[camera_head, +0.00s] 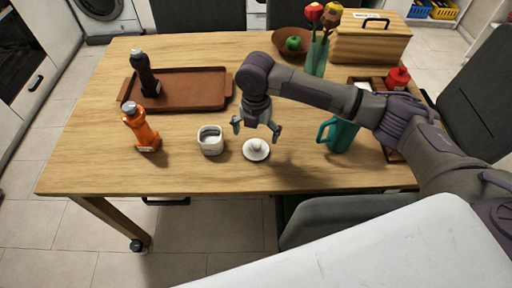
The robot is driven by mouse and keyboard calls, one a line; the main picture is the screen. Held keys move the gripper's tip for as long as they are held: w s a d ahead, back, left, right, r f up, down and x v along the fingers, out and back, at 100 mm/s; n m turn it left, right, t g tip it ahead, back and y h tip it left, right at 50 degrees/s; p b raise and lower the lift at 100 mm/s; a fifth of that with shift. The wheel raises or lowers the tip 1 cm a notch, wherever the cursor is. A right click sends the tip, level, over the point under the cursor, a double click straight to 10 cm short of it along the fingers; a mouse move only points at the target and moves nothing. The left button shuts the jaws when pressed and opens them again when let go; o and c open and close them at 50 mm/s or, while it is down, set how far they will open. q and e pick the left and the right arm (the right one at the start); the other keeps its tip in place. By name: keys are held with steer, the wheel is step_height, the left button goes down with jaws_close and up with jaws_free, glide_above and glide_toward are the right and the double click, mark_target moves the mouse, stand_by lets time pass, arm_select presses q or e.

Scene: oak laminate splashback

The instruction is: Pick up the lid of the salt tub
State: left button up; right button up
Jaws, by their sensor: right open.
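The lid (256,150) is a round white disc with a knob on top. It lies on the wooden table near the front edge, right of the salt tub. The salt tub (210,140) is a small white open container standing upright. My right gripper (256,132) hangs above and just behind the lid in the picture, pointing down. Its fingers are spread and empty, apart from the lid. My left gripper is not in view.
An orange bottle (141,128) stands left of the tub. A brown tray (190,88) with a dark bottle (145,75) lies behind. A teal mug (341,134) stands right of the lid, under my right arm. A teal vase (317,57) stands behind.

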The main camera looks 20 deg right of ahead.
mark_target(256, 143)
steer(key=f, duration=0.5)
steer(key=shift+s, duration=0.25)
steer(key=c, duration=0.9)
